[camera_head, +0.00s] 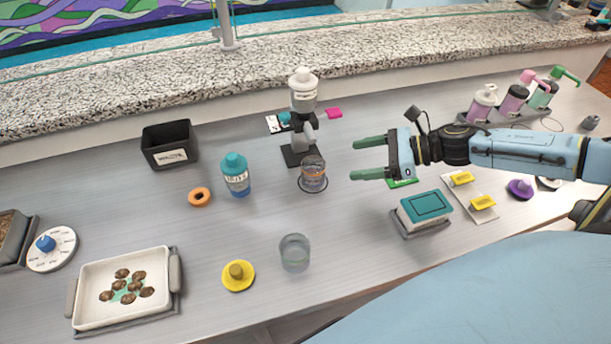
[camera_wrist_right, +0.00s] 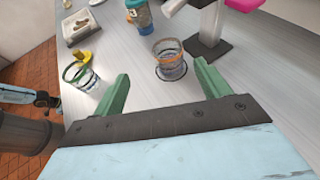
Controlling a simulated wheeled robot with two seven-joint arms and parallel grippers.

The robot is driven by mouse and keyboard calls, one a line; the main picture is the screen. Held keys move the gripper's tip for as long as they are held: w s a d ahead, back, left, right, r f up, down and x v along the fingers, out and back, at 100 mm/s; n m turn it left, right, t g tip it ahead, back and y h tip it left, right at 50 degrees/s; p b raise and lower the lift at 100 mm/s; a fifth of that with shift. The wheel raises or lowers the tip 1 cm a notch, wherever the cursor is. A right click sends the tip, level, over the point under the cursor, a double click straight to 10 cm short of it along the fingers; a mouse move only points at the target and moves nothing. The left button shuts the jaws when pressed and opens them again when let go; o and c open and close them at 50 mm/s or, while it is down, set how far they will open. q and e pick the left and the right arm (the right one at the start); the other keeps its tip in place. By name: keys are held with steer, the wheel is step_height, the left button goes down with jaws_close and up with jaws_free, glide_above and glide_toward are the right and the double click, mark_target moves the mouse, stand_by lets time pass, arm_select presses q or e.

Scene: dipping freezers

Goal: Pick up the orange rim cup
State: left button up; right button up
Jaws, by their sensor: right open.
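A clear cup (camera_head: 313,175) with an orange band stands upright inside a dark ring outline at mid-counter, in front of a dispenser. It also shows in the right wrist view (camera_wrist_right: 170,65), beyond and between my fingertips. My right gripper (camera_head: 362,158) is open and empty, with green fingers pointing left, to the right of this cup and apart from it. The wrist view shows the same open gripper (camera_wrist_right: 160,82). A second clear cup (camera_head: 295,254) stands nearer the front edge. My left gripper is not in view.
The dispenser (camera_head: 303,92) stands just behind the cup. A teal-capped bottle (camera_head: 236,178), an orange ring (camera_head: 200,197) and a black waste bin (camera_head: 170,145) are to the left. A yellow-knobbed disc (camera_head: 238,277) and white tray (camera_head: 90,310) are at the front. A teal-topped box (camera_head: 425,209) sits right.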

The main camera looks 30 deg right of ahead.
mark_target(306, 166)
steer(key=x, duration=0.7)
steer(key=shift+w+d+f, duration=0.15)
steer(key=shift+w+f, duration=0.2)
steer(key=shift+f, duration=0.15)
steer(key=shift+x, duration=0.85)
steer(key=p+x, duration=0.1)
steer(key=x, duration=0.3)
steer(key=shift+w+f, duration=0.1)
steer(key=shift+w, duration=0.25)
steer(key=shift+w+a+f, duration=0.1)
steer(key=shift+a+f, duration=0.1)
steer(key=shift+a, duration=0.1)
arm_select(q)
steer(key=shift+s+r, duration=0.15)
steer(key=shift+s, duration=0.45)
arm_select(e)
steer(key=shift+c, duration=0.3)
steer(key=c, duration=1)
